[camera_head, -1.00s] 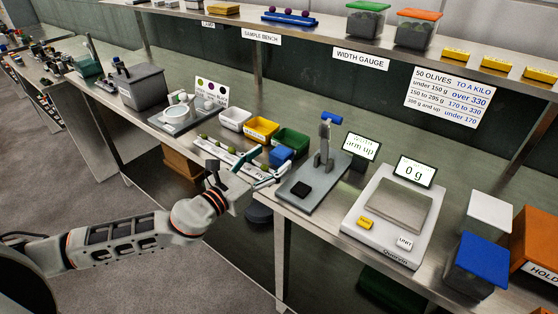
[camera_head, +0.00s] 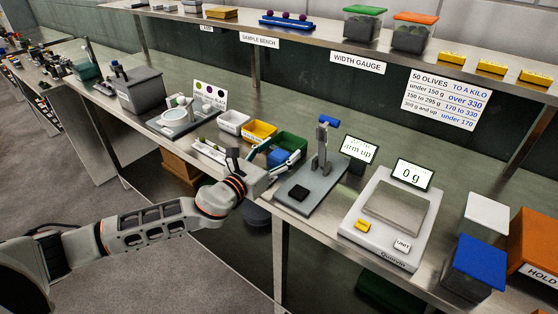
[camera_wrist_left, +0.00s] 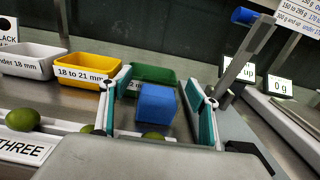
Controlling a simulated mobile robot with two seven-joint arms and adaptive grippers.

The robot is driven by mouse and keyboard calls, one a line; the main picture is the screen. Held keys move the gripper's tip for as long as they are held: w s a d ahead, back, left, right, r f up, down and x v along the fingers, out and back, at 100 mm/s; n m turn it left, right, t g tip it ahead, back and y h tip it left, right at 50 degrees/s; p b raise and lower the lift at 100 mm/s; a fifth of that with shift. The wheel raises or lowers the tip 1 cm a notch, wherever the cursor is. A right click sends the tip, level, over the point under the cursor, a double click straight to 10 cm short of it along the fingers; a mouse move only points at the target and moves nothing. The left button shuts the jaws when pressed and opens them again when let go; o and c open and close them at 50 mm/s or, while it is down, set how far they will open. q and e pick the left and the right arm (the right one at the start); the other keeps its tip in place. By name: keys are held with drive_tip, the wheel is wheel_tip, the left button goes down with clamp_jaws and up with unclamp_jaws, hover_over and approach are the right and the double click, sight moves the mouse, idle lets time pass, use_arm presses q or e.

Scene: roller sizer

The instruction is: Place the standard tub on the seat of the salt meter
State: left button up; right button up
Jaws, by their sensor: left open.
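My left gripper (camera_head: 281,158) is open around or just short of a blue block (camera_head: 277,157), by the green bin (camera_head: 293,144). In the left wrist view the blue block (camera_wrist_left: 156,104) shows between the two open fingers (camera_wrist_left: 160,82), with a gap on each side. No thing in view is labelled salt meter or standard tub. A grey stand (camera_head: 312,178) has a black pad (camera_head: 298,193), a raised arm with a blue handle, and a display reading "arm up". At the right are a blue-lidded tub (camera_head: 480,256) and a white-lidded tub (camera_head: 486,212). My right gripper is out of view.
A scale (camera_head: 385,235) reading 0 g stands right of the grey stand. White (camera_head: 233,121) and yellow (camera_head: 257,131) bins stand left of the green one. Green olives (camera_wrist_left: 22,119) lie near the gripper. An orange box (camera_head: 535,240) is at the right edge.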

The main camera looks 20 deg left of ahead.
use_arm(q)
drive_tip(key=c, duration=1.3)
drive_tip(key=shift+c, duration=0.3)
drive_tip(key=shift+r, duration=0.15)
